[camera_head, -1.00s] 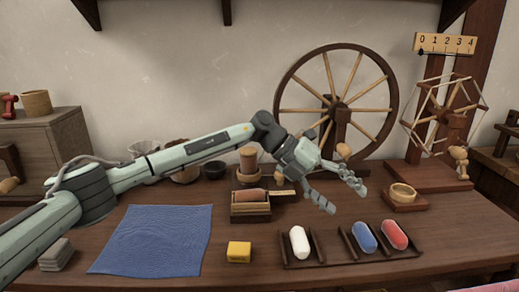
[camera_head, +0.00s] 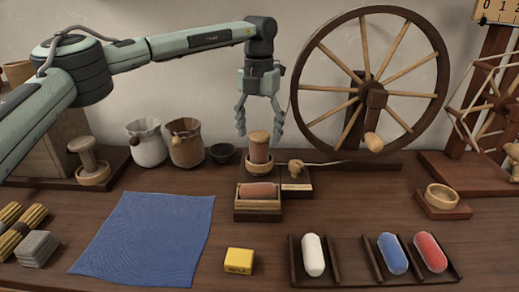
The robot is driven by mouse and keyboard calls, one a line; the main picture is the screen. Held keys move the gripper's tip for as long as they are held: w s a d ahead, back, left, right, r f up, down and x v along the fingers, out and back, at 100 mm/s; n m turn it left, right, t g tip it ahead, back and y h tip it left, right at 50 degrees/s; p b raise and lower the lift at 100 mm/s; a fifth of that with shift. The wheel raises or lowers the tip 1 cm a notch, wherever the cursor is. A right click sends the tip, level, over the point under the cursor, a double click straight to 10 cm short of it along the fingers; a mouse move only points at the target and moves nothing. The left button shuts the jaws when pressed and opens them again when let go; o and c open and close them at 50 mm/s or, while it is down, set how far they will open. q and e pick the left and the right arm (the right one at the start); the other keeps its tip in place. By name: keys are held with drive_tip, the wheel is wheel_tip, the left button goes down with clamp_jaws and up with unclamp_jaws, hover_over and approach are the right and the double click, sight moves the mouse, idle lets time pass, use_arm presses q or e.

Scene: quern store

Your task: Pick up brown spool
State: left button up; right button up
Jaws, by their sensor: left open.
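An upright brown spool (camera_head: 259,150) stands in a round pale wooden holder behind a small wooden box (camera_head: 258,215). A reddish-brown rounded roll (camera_head: 258,191) lies in that box. My left gripper (camera_head: 260,132) points down with its fingers spread, one to each side of the upright spool's top in the picture. I see no finger touching it, and the exact depth between them is hard to tell. My right gripper is not in view.
A spinning wheel (camera_head: 367,90) stands close right of the gripper. A dark bowl (camera_head: 223,153) and two sacks are to the left. A blue cloth (camera_head: 145,238), a yellow block (camera_head: 239,261) and a rack (camera_head: 343,276) with white, blue and red rolls lie in front.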

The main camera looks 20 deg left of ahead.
use_arm(q)
drive_tip(key=shift+f, duration=0.75)
drive_tip(key=shift+c, duration=0.6)
drive_tip(key=c, duration=1.2)
drive_tip(key=shift+o, duration=0.2)
drive_tip(key=shift+r, duration=0.1)
